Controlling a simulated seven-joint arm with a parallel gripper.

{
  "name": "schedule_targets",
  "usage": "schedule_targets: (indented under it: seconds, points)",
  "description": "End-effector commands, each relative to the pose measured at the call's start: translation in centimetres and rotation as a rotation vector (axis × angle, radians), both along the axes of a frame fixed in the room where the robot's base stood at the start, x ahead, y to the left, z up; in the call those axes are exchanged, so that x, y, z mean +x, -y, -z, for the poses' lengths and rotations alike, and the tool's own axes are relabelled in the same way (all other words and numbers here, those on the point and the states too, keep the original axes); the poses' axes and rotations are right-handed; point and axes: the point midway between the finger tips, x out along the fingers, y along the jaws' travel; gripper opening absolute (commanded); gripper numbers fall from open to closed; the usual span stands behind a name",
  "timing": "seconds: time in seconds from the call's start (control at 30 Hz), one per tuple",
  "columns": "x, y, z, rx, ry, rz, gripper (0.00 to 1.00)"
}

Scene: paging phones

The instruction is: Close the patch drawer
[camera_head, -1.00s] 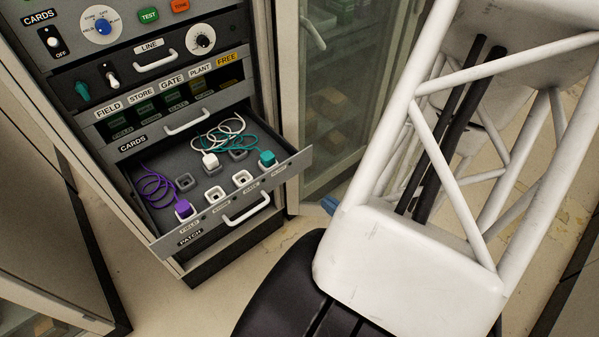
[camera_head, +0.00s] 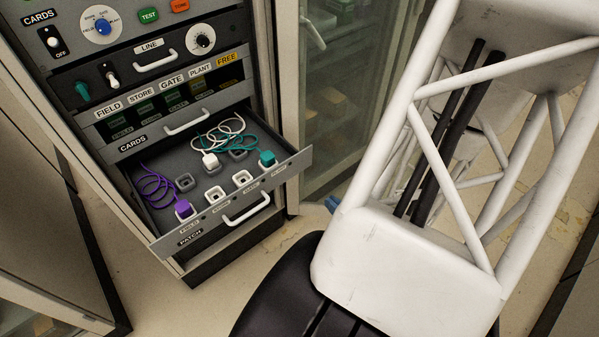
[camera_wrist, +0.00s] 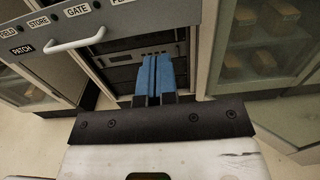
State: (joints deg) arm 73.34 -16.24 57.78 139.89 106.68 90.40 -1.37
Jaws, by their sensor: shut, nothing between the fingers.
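The patch drawer (camera_head: 215,222) is pulled out of the cabinet in the head view. Its tray holds a purple plug (camera_head: 183,208), a white plug (camera_head: 210,160) and a teal plug (camera_head: 267,158) with coiled cords. Its white handle (camera_head: 246,208) is on the front. The wrist view shows the drawer front (camera_wrist: 100,20) and handle (camera_wrist: 75,42) at upper left. My gripper (camera_wrist: 155,62) has blue fingers shut together, empty, to the right of the handle and apart from it. In the head view only a blue bit of it shows (camera_head: 331,203), right of the drawer; my arm hides the rest.
Above the patch drawer is the closed cards drawer (camera_head: 185,122), with switches and knobs higher up. A glass-fronted cabinet (camera_head: 345,90) stands to the right. Another cabinet (camera_head: 45,220) stands at left. Bare floor (camera_head: 150,290) lies in front of the drawer.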

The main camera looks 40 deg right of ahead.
Motion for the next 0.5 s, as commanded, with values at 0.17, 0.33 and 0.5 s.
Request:
schedule_targets:
  seconds: [0.17, 0.33, 0.5]
  points:
    - [0.7, 0.0, 0.0, 0.0, 0.0, -0.002, 0.0]
    - [1.4, 0.0, 0.0, -0.001, 0.0, -0.003, 0.0]
    - [2.1, -0.1, 0.0, -0.001, 0.0, -0.003, 0.0]
